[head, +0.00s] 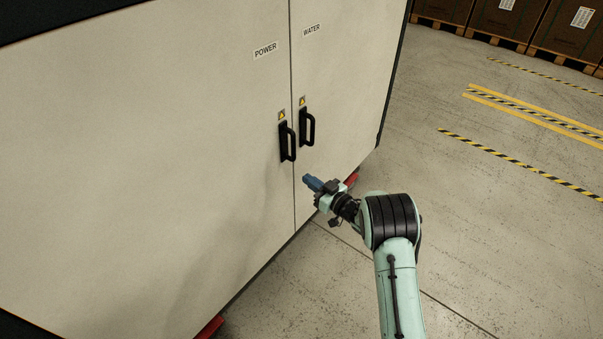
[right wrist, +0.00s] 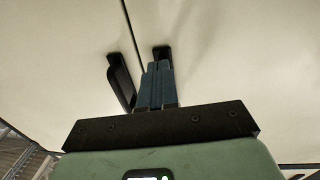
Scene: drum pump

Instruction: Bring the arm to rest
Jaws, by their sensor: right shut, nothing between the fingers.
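My right gripper (head: 307,179) is in front of the cabinet doors, a little below the two black door handles. Its blue fingers are shut with nothing between them, and they also show in the right wrist view (right wrist: 158,68). It appears apart from the handles. The left door, marked POWER, has a black handle (head: 288,142). The right door, marked WATER, has a black handle (head: 308,127). Both doors look closed, with a thin seam between them. In the right wrist view one handle (right wrist: 121,82) is left of the fingers and another is partly hidden behind them. My left gripper is not in view.
The large pale cabinet (head: 150,150) fills the left and middle, with red feet (head: 210,328) at its base. Open concrete floor (head: 480,230) lies to the right, with yellow and black striped markings (head: 530,112). Brown crates (head: 500,18) on pallets stand at the back right.

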